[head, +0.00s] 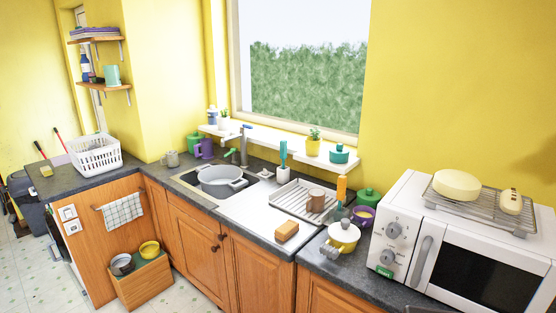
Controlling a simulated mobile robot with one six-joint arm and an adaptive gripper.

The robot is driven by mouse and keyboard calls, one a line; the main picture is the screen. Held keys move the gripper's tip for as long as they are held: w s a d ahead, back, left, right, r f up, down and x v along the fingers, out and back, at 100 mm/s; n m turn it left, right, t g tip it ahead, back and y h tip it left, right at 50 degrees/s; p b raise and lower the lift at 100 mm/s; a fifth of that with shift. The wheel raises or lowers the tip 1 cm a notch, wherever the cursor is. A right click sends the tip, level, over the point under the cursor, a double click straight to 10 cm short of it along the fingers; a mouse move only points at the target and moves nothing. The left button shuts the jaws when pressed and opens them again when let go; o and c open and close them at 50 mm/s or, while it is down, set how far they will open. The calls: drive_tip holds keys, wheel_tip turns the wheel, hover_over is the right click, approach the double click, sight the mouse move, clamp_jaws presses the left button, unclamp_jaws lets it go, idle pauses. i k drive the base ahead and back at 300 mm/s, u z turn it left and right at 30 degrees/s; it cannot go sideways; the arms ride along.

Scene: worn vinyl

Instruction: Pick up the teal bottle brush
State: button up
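A teal brush-like thing (283,152) stands upright behind the drainboard, just below the window sill. Its lower end meets a small white base or holder (283,174); I cannot tell whether it stands in it or behind it. A smaller green brush-like thing (232,152) leans near the tap, left of it. My gripper is not in view in the head view.
A grey pot (221,180) sits over the sink. Right of it are a dish rack (288,197) with a brown mug (316,200), a sponge (287,231), an orange-topped bottle (341,188) and a white-lidded pot (343,235). A microwave (400,213) fills the right.

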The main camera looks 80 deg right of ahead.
sight(283, 145)
drive_tip(key=i, duration=2.95)
drive_tip(key=u, duration=0.6)
drive_tip(key=k, duration=0.1)
drive_tip(key=z, duration=2.95)
